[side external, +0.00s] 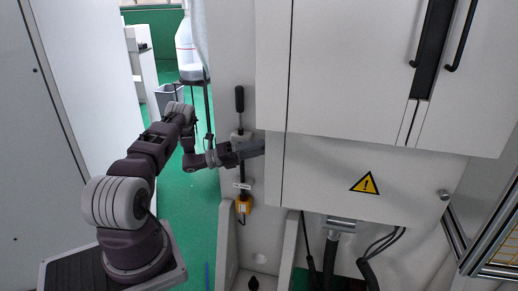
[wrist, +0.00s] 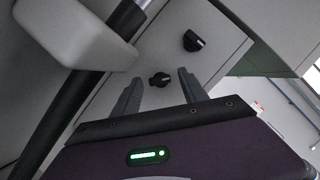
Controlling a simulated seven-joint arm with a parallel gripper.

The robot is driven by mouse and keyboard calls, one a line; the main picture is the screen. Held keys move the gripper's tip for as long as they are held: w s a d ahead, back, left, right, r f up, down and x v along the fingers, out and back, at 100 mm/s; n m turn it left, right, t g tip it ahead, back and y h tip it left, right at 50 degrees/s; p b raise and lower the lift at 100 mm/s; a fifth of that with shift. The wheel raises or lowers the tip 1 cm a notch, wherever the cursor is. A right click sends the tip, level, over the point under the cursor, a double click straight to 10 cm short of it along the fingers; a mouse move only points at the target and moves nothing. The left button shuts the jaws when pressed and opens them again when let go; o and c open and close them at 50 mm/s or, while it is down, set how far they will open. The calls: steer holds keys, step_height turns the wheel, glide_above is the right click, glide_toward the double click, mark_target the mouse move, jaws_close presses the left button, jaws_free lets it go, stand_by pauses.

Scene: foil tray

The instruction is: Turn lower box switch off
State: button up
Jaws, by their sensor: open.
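A light grey box (wrist: 125,73) with two black rotary switches fills the middle of the wrist view. One switch (wrist: 160,80) shows between my fingertips, its pointer lying roughly sideways in the picture. The other switch (wrist: 193,41) is farther up and to the right, its pointer tilted. The view is tilted, so I cannot tell for sure which one is lower. My gripper (wrist: 160,76) is open, with one finger on either side of the nearer switch; contact is not visible. In the side external view my gripper (side external: 256,146) is beside the cabinet edge, and the switches are hidden.
A large white cabinet (side external: 355,80) stands to the right of my gripper. In the wrist view a rounded pale bracket (wrist: 78,28) and a dark rod (wrist: 60,120) are close on the left.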

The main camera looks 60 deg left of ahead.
steer(key=shift+w+d+r, duration=0.1)
steer(key=shift+w+d, duration=0.05)
steer(key=shift+w, duration=0.1)
jaws_close()
steer(key=shift+n, duration=0.4)
steer(key=shift+r+n+g+y, duration=0.1)
steer(key=shift+n+g+y, duration=0.45)
steer(key=shift+n, duration=1.2)
steer(key=shift+r+n+g+y, duration=0.1)
steer(key=shift+n+g+y, duration=0.4)
steer(key=shift+n, duration=1.25)
jaws_free()
